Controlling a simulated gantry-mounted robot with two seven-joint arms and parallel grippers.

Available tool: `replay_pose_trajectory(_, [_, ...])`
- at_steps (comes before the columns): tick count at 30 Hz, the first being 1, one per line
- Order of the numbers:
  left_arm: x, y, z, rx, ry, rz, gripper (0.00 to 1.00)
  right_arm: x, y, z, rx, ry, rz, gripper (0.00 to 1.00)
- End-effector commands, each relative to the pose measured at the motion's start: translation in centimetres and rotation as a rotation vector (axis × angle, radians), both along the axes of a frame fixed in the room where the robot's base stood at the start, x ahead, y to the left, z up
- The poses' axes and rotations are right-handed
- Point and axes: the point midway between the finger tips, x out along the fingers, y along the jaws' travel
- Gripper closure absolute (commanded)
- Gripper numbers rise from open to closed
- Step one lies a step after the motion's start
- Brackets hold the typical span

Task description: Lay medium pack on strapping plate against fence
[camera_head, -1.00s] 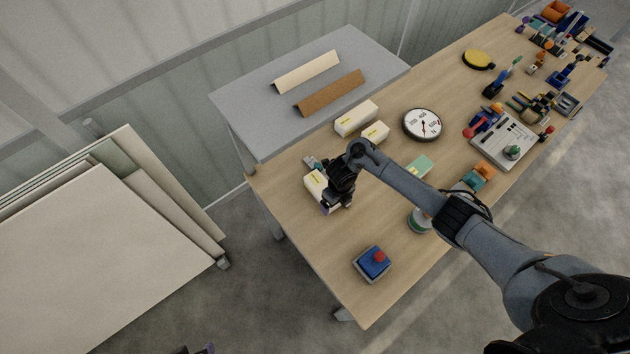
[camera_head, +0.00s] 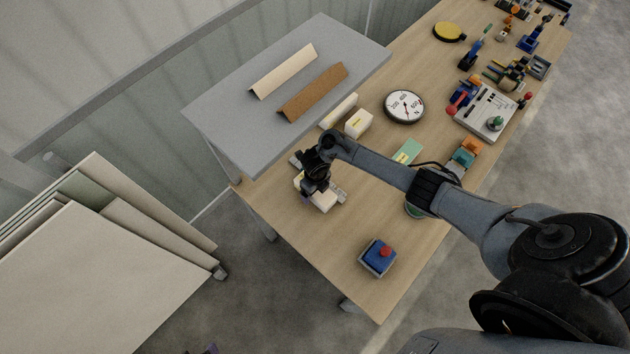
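My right gripper (camera_head: 313,184) points down over a white pack (camera_head: 325,201) near the table's left end. The gripper hides much of this pack, and I cannot tell whether its fingers are open or closed on it. Grey metal parts, seemingly of the strapping plate (camera_head: 341,194), show beside the pack; the fence cannot be made out clearly. Two other white packs lie farther back: a short one (camera_head: 358,124) and a longer one (camera_head: 339,111), partly hidden by the grey shelf. A purple tip of my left gripper (camera_head: 212,349) just shows at the bottom edge.
The grey shelf (camera_head: 225,110) holds a cream and a brown angle piece. A round dial (camera_head: 404,107) and a green block (camera_head: 407,151) lie right of the packs. A blue box with a red button (camera_head: 378,257) stands near the front corner. Bare wood surrounds it.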

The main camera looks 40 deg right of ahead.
Motion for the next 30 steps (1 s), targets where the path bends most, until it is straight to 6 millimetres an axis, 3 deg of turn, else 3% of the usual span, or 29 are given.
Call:
replay_pose_trajectory(9, [0.01,0.12,-0.05,0.005,0.000,-0.004,0.45,-0.02,0.01,-0.26,0.000,0.000,0.000,0.06])
replay_pose_trajectory(24, [0.06,0.32,-0.02,0.013,-0.002,-0.009,0.45,0.07,-0.01,-0.17,0.000,-0.001,-0.001,0.83])
replay_pose_trajectory(30, [0.08,0.22,0.02,0.009,-0.002,-0.006,0.45,0.07,-0.02,-0.13,0.000,-0.001,-0.001,0.84])
